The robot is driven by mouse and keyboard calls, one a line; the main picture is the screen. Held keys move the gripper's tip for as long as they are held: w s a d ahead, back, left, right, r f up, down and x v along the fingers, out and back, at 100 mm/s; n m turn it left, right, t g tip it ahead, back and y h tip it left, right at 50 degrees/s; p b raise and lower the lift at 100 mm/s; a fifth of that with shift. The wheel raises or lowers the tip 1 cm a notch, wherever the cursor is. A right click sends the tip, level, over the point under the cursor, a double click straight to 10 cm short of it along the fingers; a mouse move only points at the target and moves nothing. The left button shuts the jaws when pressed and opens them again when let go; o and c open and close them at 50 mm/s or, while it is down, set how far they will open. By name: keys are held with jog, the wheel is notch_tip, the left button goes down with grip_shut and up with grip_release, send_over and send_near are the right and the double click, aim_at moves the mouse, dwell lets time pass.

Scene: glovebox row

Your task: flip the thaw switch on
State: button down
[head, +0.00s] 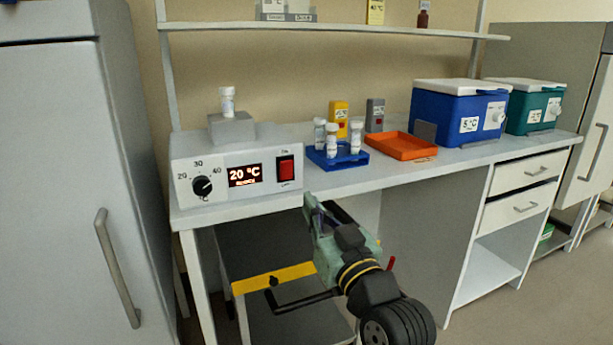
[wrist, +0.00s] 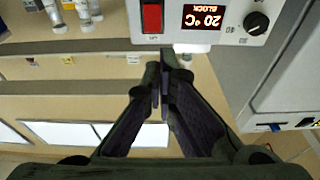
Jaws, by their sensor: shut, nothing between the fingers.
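The thaw unit (head: 222,182) is a pale box at the left end of the bench. Its red rocker switch (head: 286,169) sits right of the display (head: 245,175), which reads 20 °C. The switch also shows at the top of the wrist view (wrist: 152,17), where the unit appears upside down. A dial (head: 203,186) with marks 20, 30 and 40 is on the left of the front. My gripper (head: 308,200) is shut and empty, in front of and below the switch, apart from it. In the wrist view the fingertips (wrist: 160,62) point towards the unit's lower edge.
A blue rack (head: 337,160) with white-capped vials stands right of the unit, and an orange tray (head: 401,147) lies beyond it. A capped vial (head: 227,100) stands on the unit's top block. A tall grey cabinet (head: 60,180) is close on the left. The bench edge is just behind my gripper.

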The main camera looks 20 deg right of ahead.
aim_at(286, 162)
jog(key=shift+s+d+f, duration=0.25)
jog(key=shift+d, duration=0.25)
jog(key=p+x, duration=0.3)
jog(key=x, duration=1.1)
jog(key=shift+d+f, duration=0.1)
jog(key=w+r+g+p, duration=0.1)
jog(key=p, duration=0.3)
jog(key=shift+r, duration=0.25)
jog(key=shift+f+b, duration=0.55)
jog(key=shift+s, duration=0.15)
